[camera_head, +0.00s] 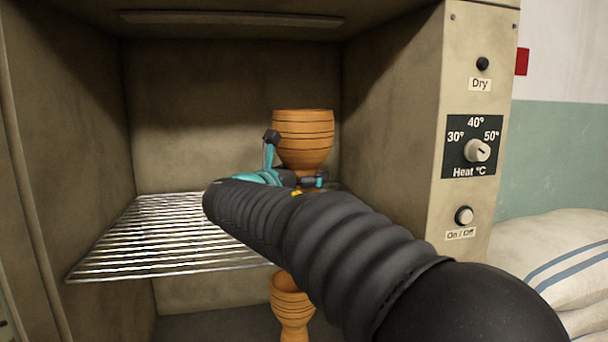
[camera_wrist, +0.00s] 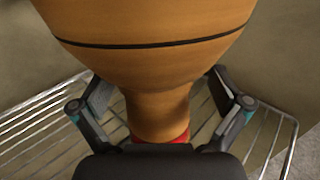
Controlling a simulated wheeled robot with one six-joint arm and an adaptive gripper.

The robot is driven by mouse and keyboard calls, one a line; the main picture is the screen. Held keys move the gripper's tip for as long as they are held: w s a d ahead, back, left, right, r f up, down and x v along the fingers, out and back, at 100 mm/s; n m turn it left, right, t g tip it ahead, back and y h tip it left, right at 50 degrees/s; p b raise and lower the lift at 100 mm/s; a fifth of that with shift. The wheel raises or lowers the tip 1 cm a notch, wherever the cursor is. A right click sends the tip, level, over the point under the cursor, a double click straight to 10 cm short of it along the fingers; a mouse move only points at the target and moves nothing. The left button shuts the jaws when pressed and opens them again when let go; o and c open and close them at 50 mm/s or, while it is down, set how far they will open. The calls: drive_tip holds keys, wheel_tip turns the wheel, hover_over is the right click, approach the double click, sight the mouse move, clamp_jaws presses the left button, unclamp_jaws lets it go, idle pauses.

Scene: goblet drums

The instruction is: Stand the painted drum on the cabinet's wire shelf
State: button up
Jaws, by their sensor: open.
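An orange-brown goblet drum (camera_head: 304,137) with dark painted rings is upright inside the cabinet, over the right rear part of the wire shelf (camera_head: 160,231). In the wrist view its wide bowl (camera_wrist: 150,60) narrows to a stem with a red band low down. My gripper (camera_wrist: 158,112) is open, one finger on each side of the stem, with gaps visible beside it. In the head view my gripper (camera_head: 296,164) is partly hidden by my arm. The drum's foot is hidden in both views, so I cannot tell whether it touches the shelf.
A second goblet-shaped drum (camera_head: 291,305) stands below the shelf. The shelf's left side is bare. The cabinet's right wall (camera_head: 385,120) is close to the drum. A control panel (camera_head: 473,146) is on the front, and pale sacks (camera_head: 555,260) lie at right.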

drive_tip(key=v, duration=1.1)
drive_tip(key=d+f+m+g, duration=0.1)
drive_tip(key=d, duration=0.2)
drive_tip(key=s+d+f+m+g, duration=0.1)
drive_tip(key=d+f+m, duration=0.1)
drive_tip(key=d, duration=0.2)
drive_tip(key=s+d+f+m+g, duration=0.1)
drive_tip(key=d, duration=0.2)
drive_tip(key=shift+d+f+b, duration=0.2)
drive_tip(key=shift+f+b, duration=0.05)
drive_tip(key=shift+b, duration=0.05)
drive_tip(key=d+f+m, duration=0.1)
drive_tip(key=s+d+f+m+g, duration=0.1)
drive_tip(key=d, duration=0.1)
drive_tip(key=s+d+f+m+g, duration=0.1)
drive_tip(key=d, duration=0.1)
drive_tip(key=shift+y, duration=0.4)
drive_tip(key=s+d+f+m+g+y, duration=0.5)
drive_tip(key=s+d+f+m, duration=0.6)
drive_tip(key=s+f+m, duration=0.4)
drive_tip(key=s+a+f+m+y, duration=0.1)
drive_tip(key=s+f+m+y, duration=0.2)
drive_tip(key=s+m, duration=0.5)
drive_tip(key=shift+s+a+f, duration=0.15)
drive_tip(key=shift+s+f, duration=0.2)
drive_tip(key=shift+f, duration=0.55)
